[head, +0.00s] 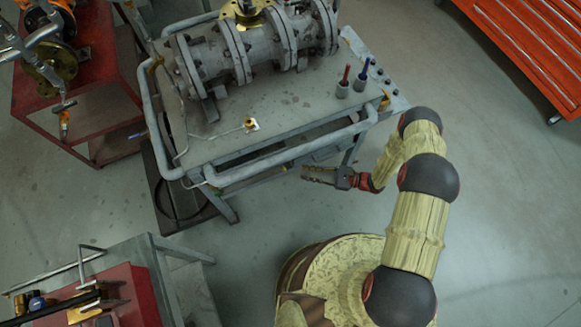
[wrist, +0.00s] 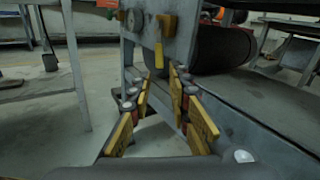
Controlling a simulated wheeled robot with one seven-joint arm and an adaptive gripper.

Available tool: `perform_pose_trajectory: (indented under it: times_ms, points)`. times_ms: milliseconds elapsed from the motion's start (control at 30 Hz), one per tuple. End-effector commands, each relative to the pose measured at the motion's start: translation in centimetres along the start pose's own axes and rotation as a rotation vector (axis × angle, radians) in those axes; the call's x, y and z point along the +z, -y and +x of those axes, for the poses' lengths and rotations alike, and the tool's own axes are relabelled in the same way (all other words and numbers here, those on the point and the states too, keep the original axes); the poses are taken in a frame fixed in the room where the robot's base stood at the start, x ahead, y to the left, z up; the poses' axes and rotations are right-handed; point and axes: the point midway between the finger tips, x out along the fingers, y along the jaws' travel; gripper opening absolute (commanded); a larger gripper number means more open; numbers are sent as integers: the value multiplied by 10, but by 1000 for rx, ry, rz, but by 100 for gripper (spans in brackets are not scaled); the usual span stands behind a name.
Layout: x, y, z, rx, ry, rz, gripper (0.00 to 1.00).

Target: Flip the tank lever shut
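The lever (wrist: 159,55) is a narrow yellow handle in the wrist view. It hangs down from a yellow fitting (wrist: 166,24) on a grey upright plate. A dark tank-like cylinder (wrist: 218,50) lies behind and to the right. My gripper (wrist: 160,84) is open, with nothing between its yellow-padded fingers. The lever is ahead of the fingertips, slightly above the gap in the picture, and looks apart from them. In the head view my gripper (head: 306,174) is by the front edge of the grey cart (head: 290,112). I cannot make out the lever there.
A round gauge (wrist: 134,20) sits left of the lever. The cart's front rail (head: 290,152) runs close beside my gripper. Open floor (head: 500,200) lies to the right.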

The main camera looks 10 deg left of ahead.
Motion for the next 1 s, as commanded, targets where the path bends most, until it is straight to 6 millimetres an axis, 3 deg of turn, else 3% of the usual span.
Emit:
perform_pose_trajectory:
  times_ms: [500, 867, 1000]
  points:
    - [-1, -1, 68, 7, -3, -3, 19]
    - [0, -1, 74, 4, -3, -3, 19]
    - [0, -1, 74, 5, -3, -2, 12]
